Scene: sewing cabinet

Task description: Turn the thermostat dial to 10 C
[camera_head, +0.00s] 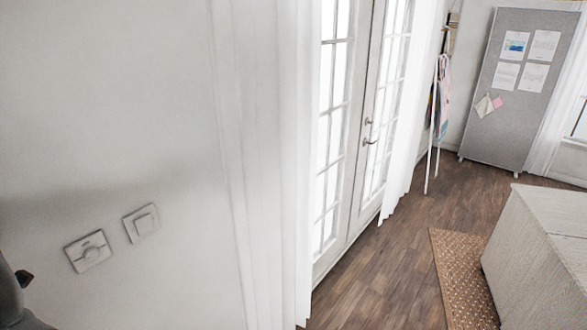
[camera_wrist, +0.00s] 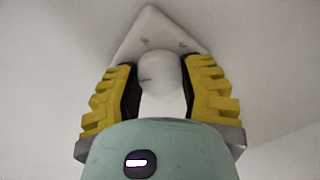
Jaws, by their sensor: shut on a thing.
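In the wrist view, a pale round thermostat dial (camera_wrist: 159,68) sits on a square white wall plate (camera_wrist: 150,22). The plate looks turned like a diamond and has small dark marks near the dial. My gripper (camera_wrist: 160,75) has its yellow, dark-lined fingers on either side of the dial and is shut on it. A short dark line shows on the dial's left part. The scale is too small to read, so I cannot tell the setting. The head view does not show my fingers or the dial they hold.
A white curtain (camera_head: 262,150) and glazed doors (camera_head: 365,130) stand to the right. A pale cabinet (camera_head: 530,250) stands at the lower right.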

